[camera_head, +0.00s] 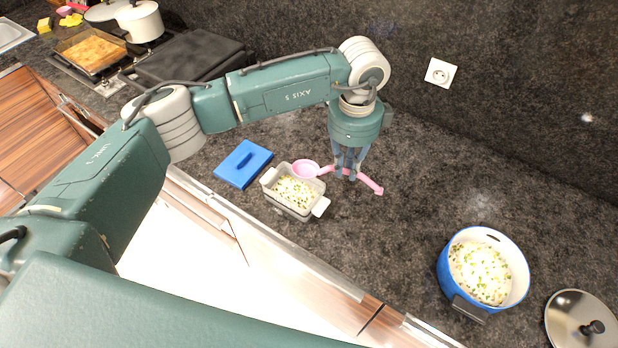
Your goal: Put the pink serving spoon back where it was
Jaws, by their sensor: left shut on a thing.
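The pink serving spoon (306,169) shows in the head view near the middle of the counter. Its bowl is at the left, by the far right corner of a small grey dish, and its handle runs right to a flared end. My left gripper (347,174) points down and is shut on the spoon's handle. I cannot tell whether the spoon touches the counter or the dish rim. The grey dish (321,207) holds rice with green bits. A blue pot (450,285) with similar rice stands at the right. My right gripper is not in view.
A blue lid (243,164) lies left of the dish. A metal pot lid (581,318) lies at the lower right. A stove with a baking dish (91,52) and a white pot (140,21) is at the upper left. Counter between dish and blue pot is clear.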

